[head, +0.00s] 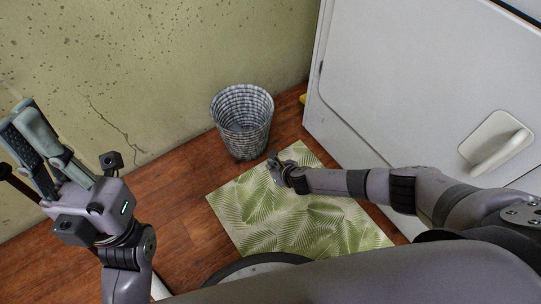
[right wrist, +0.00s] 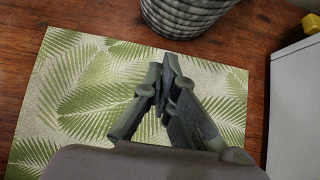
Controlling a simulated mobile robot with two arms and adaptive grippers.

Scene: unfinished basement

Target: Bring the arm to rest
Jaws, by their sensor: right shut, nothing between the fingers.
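My right arm reaches in from the right in the head view. Its gripper (head: 273,166) hangs over the green leaf-patterned mat, near the basket. In the right wrist view the two fingertips (right wrist: 167,72) come together, shut with nothing between them. My left gripper (head: 28,125) is raised at the left of the head view, fingers pointing up and left, in front of the wall. Its fingers overlap from this angle, so I cannot tell whether it is open or shut. I see no object in it.
A grey woven basket (head: 243,121) stands on the wooden floor (head: 184,222) by the stained wall (head: 150,60). The leaf-patterned mat (head: 318,229) lies before it. A white cabinet (head: 400,85) with a handle (head: 497,143) stands on the right. A small yellow thing (right wrist: 311,24) shows beside it.

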